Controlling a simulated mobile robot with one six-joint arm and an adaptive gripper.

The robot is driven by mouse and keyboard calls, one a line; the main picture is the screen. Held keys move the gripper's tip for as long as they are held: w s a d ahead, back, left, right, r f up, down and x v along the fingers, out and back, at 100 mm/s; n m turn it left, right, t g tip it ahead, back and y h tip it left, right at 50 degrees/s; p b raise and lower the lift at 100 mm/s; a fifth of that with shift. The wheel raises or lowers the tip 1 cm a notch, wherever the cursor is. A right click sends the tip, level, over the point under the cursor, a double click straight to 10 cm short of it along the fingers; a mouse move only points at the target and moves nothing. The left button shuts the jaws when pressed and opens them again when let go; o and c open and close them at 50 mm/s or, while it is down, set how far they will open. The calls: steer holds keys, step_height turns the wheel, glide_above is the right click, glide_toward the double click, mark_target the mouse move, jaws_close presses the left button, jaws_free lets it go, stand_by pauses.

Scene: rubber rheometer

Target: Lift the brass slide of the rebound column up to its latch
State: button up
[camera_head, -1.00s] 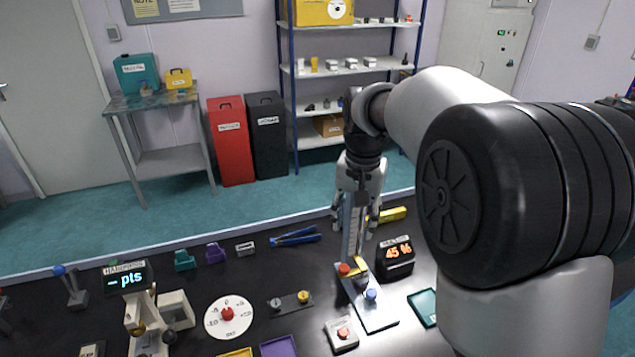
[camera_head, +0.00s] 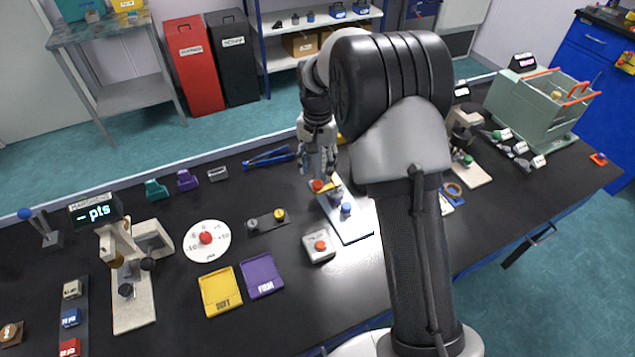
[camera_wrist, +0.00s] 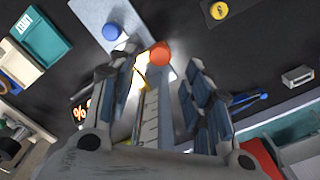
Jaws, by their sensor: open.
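The rebound column stands on a pale base plate (camera_head: 358,229) with a red knob (camera_head: 317,185) and a blue knob (camera_head: 346,209). The brass slide (camera_head: 331,187) shows as a small yellow piece low on the column, beside the red knob. My gripper (camera_head: 318,170) points down over the column and hides most of it in the head view. In the wrist view my gripper (camera_wrist: 160,68) is open, with the scaled column (camera_wrist: 150,122) between its fingers. The brass slide (camera_wrist: 141,68) shows near the left fingertip; contact cannot be told. The latch cannot be made out.
A grey box with a red button (camera_head: 320,246) sits in front of the base plate. A round white dial (camera_head: 206,240), a yellow tray (camera_head: 220,290) and a purple tray (camera_head: 262,275) lie to the left. Blue pliers (camera_head: 268,157) lie behind on the bench.

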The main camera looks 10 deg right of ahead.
mark_target(318, 183)
step_height(318, 183, down, 6)
steer(key=shift+b, duration=0.55)
steer(key=shift+c, duration=0.2)
jaws_close()
stand_by(0.3)
